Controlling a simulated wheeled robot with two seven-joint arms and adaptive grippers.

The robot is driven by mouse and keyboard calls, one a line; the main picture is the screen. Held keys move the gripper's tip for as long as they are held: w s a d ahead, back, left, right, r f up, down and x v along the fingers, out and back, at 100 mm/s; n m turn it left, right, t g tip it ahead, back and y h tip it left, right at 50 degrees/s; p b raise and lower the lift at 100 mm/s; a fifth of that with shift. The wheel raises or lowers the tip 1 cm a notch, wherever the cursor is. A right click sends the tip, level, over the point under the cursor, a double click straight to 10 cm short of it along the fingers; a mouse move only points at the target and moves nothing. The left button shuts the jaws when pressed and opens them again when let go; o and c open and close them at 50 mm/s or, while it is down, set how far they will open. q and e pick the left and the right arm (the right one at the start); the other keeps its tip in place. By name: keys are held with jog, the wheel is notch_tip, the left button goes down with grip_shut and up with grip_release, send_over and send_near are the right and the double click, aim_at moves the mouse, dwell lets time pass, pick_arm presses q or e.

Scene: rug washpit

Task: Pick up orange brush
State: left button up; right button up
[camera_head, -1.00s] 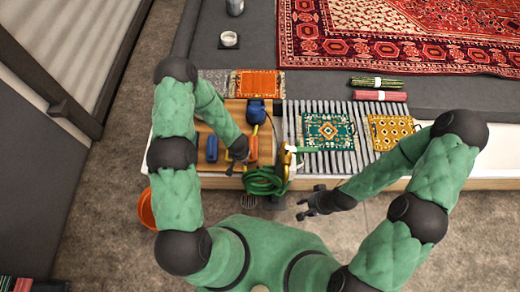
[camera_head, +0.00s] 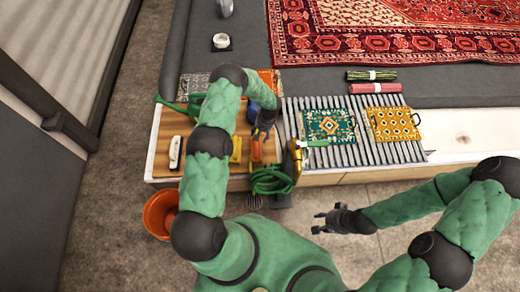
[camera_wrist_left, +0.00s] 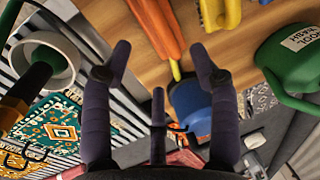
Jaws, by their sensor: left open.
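The orange brush (camera_head: 256,150) lies on the wooden board, beside a yellow tool (camera_head: 236,150). My left gripper (camera_head: 264,128) is over the board, just beyond the orange brush, near a blue-headed item. In the left wrist view, my left gripper (camera_wrist_left: 160,58) is open with nothing between its fingers. The orange brush (camera_wrist_left: 160,28) shows there beyond the fingertips, partly cut off by the top edge. My right gripper (camera_head: 326,222) is open and empty above the floor.
A green watering can (camera_wrist_left: 295,62) stands on the board; my left arm partly covers it in the head view. A white-handled brush (camera_head: 175,152) lies at left. A green hose coil (camera_head: 272,181) hangs at the front edge. A slatted rack (camera_head: 360,154) holds two small rugs.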

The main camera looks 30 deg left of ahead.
aim_at(256, 147)
pick_arm(q)
jog(key=f, duration=0.2)
jog(key=f+b, duration=0.1)
jog(key=a+f+b, duration=0.1)
jog(key=f, duration=0.1)
jog(key=shift+s+f, duration=0.25)
jog(key=shift+f, duration=0.05)
jog(key=shift+s+a+f+b, duration=0.1)
jog(key=shift+a+f+b, duration=0.1)
jog(key=shift+f+b, duration=0.9)
jog(key=shift+s+a+f+b, duration=0.15)
jog(key=shift+f+b, duration=0.5)
jog(key=shift+f, duration=0.8)
jog(key=shift+w, duration=0.1)
jog(key=shift+r, duration=0.1)
grip_shut()
